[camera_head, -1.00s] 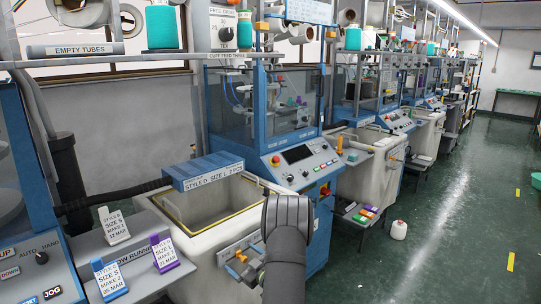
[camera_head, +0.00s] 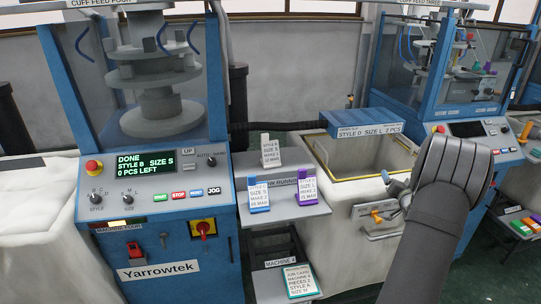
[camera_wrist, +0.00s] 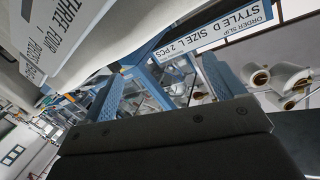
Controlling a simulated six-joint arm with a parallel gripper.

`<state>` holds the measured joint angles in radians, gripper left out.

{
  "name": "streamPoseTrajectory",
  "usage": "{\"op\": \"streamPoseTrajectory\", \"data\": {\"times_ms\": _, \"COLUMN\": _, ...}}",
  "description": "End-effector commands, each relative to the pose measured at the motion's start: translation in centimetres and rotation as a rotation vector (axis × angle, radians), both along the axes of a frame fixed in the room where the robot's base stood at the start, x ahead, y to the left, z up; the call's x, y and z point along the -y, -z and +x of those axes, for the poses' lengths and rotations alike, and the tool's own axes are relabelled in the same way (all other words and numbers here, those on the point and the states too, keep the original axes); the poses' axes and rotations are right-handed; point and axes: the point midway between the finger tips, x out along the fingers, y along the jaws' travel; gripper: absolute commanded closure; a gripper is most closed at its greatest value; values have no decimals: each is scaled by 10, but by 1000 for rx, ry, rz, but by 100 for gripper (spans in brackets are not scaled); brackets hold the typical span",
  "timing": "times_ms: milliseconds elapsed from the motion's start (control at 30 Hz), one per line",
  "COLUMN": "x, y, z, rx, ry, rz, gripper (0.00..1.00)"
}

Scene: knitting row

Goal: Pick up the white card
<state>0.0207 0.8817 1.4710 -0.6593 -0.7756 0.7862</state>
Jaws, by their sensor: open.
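The white card (camera_head: 270,150) stands tilted on the grey shelf (camera_head: 292,215), behind a blue-edged card (camera_head: 259,196) and a purple-edged card (camera_head: 306,188). Its printing reads style B, size S. The white card cannot be identified there.
A blue box labelled style D, size L (camera_head: 366,121) lies across the back of the white bin (camera_head: 335,190). A machine panel with a green-text display (camera_head: 146,163) stands left of the shelf. A green-edged job card (camera_head: 299,280) lies on a lower shelf.

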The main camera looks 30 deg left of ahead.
Motion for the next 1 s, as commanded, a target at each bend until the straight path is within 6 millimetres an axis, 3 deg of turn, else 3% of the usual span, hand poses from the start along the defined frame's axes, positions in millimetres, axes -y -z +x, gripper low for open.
{"op": "streamPoseTrajectory", "data": {"times_ms": 100, "x": -28, "y": -17, "z": 27, "rx": -137, "ry": 90, "rz": 151, "gripper": 13}}
{"op": "streamPoseTrajectory", "data": {"times_ms": 300, "x": -81, "y": -45, "z": 54, "rx": -384, "ry": 276, "rz": 461, "gripper": 13}}
{"op": "streamPoseTrajectory", "data": {"times_ms": 533, "x": -158, "y": -81, "z": 50, "rx": -674, "ry": 508, "rz": 850, "gripper": 13}}
{"op": "streamPoseTrajectory", "data": {"times_ms": 767, "x": -249, "y": -120, "z": 6, "rx": -975, "ry": 772, "rz": 1208, "gripper": 13}}
{"op": "streamPoseTrajectory", "data": {"times_ms": 1000, "x": -343, "y": -170, "z": -80, "rx": -1276, "ry": 1110, "rz": 1470, "gripper": 13}}
